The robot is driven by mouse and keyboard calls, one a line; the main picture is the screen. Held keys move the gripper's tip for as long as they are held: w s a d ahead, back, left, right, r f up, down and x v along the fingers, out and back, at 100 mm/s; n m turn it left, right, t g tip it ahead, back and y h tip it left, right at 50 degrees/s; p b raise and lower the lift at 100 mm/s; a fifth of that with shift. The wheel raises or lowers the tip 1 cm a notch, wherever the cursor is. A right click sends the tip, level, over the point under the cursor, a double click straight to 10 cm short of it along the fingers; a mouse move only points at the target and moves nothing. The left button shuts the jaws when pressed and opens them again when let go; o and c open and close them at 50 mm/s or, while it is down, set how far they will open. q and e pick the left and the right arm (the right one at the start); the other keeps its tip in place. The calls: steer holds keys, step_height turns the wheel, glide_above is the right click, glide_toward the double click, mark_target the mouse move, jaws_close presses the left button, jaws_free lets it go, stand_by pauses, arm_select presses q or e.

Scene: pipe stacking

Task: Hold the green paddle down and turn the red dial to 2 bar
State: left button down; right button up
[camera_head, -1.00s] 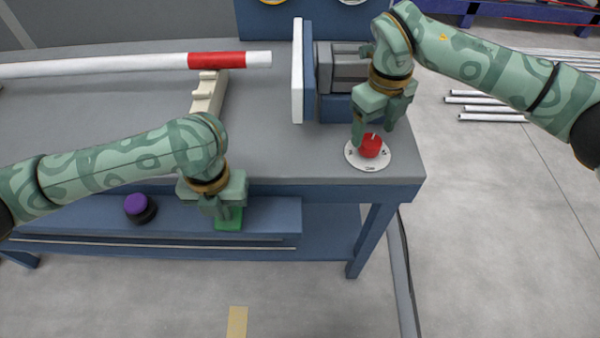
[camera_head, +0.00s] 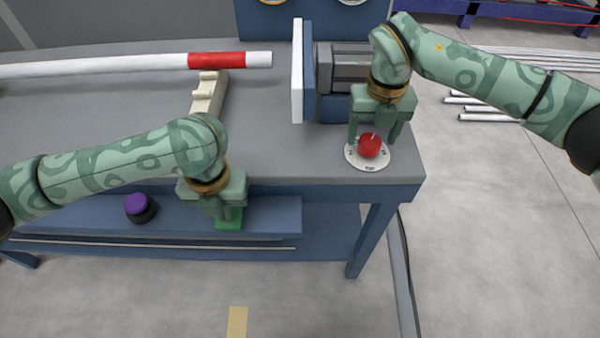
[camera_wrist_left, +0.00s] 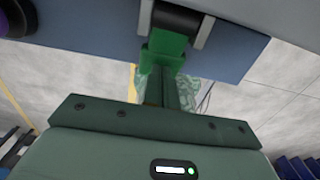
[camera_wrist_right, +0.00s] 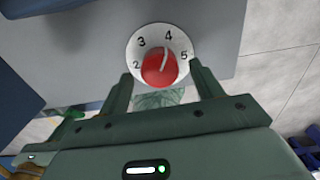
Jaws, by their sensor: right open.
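The red dial (camera_head: 369,146) sits on a round white scale plate (camera_head: 353,160) at the bench's front right corner. The green paddle (camera_head: 229,222) is on the lower front ledge, also in the left wrist view (camera_wrist_left: 163,54). My left gripper (camera_wrist_left: 166,92) has its fingers together at the paddle, apparently touching it.
A purple-topped knob (camera_head: 137,204) stands on the ledge left of the paddle. A grey clamp-like block with a white plate (camera_head: 297,75) stands behind the dial. A white pipe with a red band (camera_head: 217,60) lies over a cream rest (camera_head: 207,95).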

mark_target(372, 139)
steer(key=shift+s+f, duration=0.15)
steer(key=shift+f, duration=1.85)
steer(key=shift+d, duration=0.1)
steer(key=c, duration=0.4)
steer(key=o, duration=0.4)
steer(key=shift+w+r, duration=0.3)
steer(key=shift+r, duration=0.2)
steer(key=shift+r, duration=0.1)
